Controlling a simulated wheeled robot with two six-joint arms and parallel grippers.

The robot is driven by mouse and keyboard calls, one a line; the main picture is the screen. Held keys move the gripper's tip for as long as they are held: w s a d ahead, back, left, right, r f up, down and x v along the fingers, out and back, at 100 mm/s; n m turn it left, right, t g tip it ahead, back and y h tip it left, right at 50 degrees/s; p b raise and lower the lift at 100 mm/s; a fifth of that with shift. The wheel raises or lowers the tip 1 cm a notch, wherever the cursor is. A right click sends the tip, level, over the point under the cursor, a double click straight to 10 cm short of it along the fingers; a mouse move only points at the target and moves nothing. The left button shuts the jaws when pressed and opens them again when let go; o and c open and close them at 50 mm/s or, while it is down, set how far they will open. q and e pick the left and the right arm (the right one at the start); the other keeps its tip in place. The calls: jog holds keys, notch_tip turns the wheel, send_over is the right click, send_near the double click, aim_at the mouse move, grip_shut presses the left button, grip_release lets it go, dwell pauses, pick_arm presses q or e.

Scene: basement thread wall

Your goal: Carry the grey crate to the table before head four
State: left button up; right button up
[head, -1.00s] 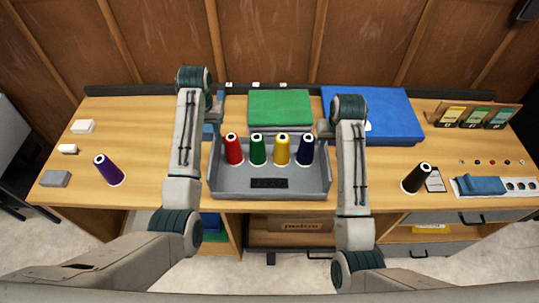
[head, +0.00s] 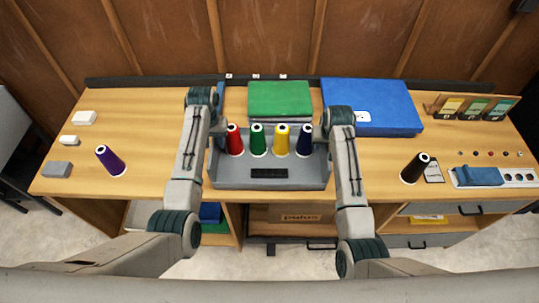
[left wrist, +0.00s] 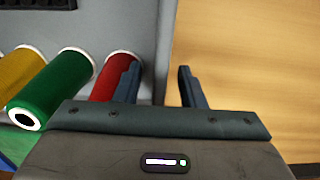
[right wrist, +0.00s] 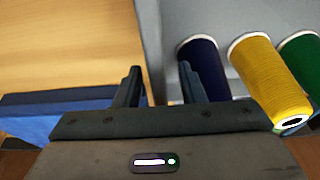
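The grey crate (head: 222,178) stands on the wooden table and holds a red cone (head: 235,141), a green cone (head: 257,141), a yellow cone (head: 280,141) and a navy cone (head: 304,143) in a row. My left gripper (head: 216,124) is at the crate's left wall. In the left wrist view its fingers (left wrist: 158,87) are apart, one on each side of the wall. My right gripper (head: 328,132) is at the right wall. In the right wrist view its fingers (right wrist: 160,86) are also apart, straddling the wall. The fingertips are mostly hidden in the head view.
Behind the crate lie a green folded stack (head: 280,96) and a large blue case (head: 385,110). The table has clear wood on both sides of the crate.

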pick_arm(q)
jog(key=shift+w+f, duration=0.1)
jog(key=shift+f, duration=0.5)
pick_arm(e)
jog(key=shift+w+f, duration=0.2)
jog(key=shift+f, duration=0.4)
pick_arm(q)
jog(key=shift+r, duration=0.1)
jog(key=shift+c, duration=1.2)
pick_arm(e)
jog(key=shift+r, duration=0.1)
jog(key=shift+c, duration=1.2)
pick_arm(q)
grip_shut()
pick_arm(e)
grip_shut()
